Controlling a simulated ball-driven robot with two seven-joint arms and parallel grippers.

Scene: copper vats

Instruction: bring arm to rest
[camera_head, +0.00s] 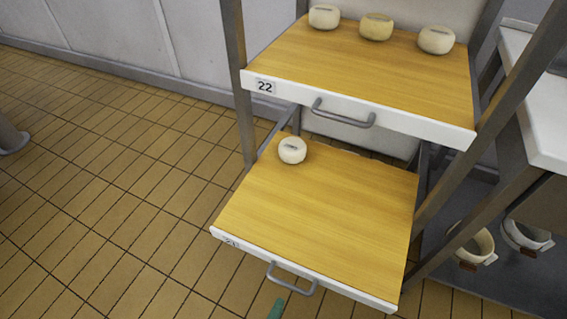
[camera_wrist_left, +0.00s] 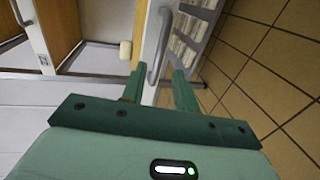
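My left gripper (camera_wrist_left: 158,78) is green. Its two fingers stand apart in the left wrist view, with nothing gripped between them. Beyond the fingertips is a grey bar handle (camera_wrist_left: 160,45) on a white front edge; I cannot tell how far it is from the fingers. In the head view only a green tip of my left gripper (camera_head: 276,310) shows at the bottom edge, just below the handle (camera_head: 291,279) of the lower pulled-out shelf (camera_head: 320,215). My right gripper is in neither view.
The upper shelf (camera_head: 365,75), labelled 22, carries three round pale cheeses (camera_head: 376,27). One white cheese (camera_head: 292,150) sits at the lower shelf's back left. Metal rack posts (camera_head: 237,80) flank the shelves. White buckets (camera_head: 473,247) stand at right. The tiled floor (camera_head: 110,190) at left is mostly clear.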

